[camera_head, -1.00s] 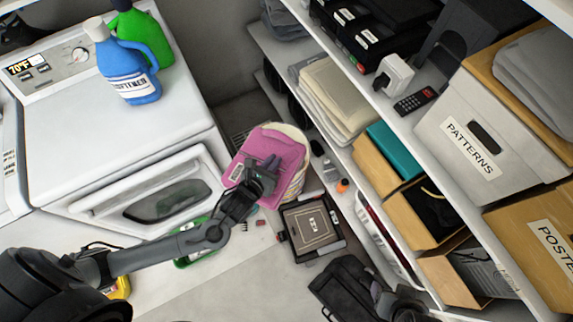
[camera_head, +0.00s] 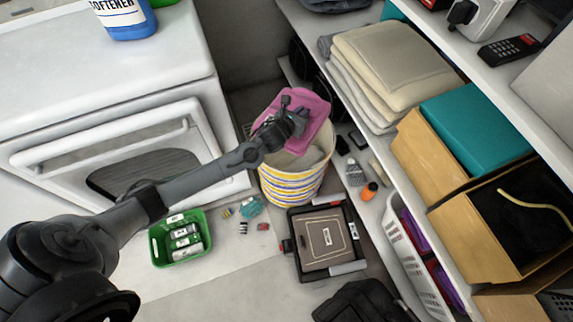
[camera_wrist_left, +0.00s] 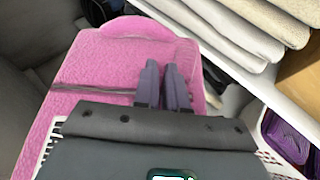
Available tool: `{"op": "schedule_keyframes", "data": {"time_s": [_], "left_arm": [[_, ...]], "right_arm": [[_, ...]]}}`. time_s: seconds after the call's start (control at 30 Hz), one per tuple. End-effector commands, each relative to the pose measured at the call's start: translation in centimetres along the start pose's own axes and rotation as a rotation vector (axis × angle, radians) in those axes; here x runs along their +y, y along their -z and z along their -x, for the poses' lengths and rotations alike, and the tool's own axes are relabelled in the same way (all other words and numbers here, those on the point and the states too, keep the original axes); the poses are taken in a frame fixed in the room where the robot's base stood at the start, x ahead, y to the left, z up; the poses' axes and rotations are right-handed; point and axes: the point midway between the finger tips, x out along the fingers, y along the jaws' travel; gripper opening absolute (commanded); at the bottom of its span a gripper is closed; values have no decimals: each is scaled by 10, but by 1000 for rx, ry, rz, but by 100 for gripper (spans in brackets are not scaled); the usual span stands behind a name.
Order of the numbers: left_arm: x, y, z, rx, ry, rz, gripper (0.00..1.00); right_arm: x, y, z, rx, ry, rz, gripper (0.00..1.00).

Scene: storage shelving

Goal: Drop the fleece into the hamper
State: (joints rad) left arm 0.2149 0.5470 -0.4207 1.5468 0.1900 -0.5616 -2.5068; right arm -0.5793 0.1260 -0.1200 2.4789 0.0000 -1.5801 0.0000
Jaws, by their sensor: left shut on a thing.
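The pink fleece (camera_head: 316,104) is folded and hangs from my left gripper (camera_head: 298,112), which is shut on it. In the left wrist view the fleece (camera_wrist_left: 110,70) fills the space beyond the closed fingers (camera_wrist_left: 162,85). The hamper (camera_head: 292,183) is a round basket with yellow, white and blue stripes on the floor between the washer and the shelving. The fleece is over the back part of the hamper's opening and hides some of the rim. Grey cloth shows inside the hamper. I cannot tell whether the fleece touches the rim. My right gripper is not clearly visible.
The white front-loading machine (camera_head: 100,110) stands left. A green crate (camera_head: 181,240) with cans and a framed board (camera_head: 325,240) lie on the floor before the hamper. Shelves at right hold folded towels (camera_head: 392,65) and boxes (camera_head: 440,170). An orange-capped bottle (camera_head: 369,191) stands close to the hamper.

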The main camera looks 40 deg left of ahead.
Motion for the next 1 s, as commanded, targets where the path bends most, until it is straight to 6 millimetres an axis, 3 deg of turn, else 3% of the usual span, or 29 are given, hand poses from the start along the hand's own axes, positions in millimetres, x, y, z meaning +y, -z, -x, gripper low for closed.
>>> {"op": "schedule_keyframes", "data": {"time_s": [0.03,0.23,0.67,1.0], "left_arm": [[7,16,-18,-6,-12,5,0],[27,30,-50,-5,-42,18,0],[40,43,-71,-3,-63,27,0],[39,74,-83,-2,-63,27,0]], "right_arm": [[-1,-9,-28,0,0,0,67],[-3,-20,-64,0,1,-2,67],[-6,-28,-90,3,7,-9,67],[-7,-37,-119,3,7,-9,67]]}}
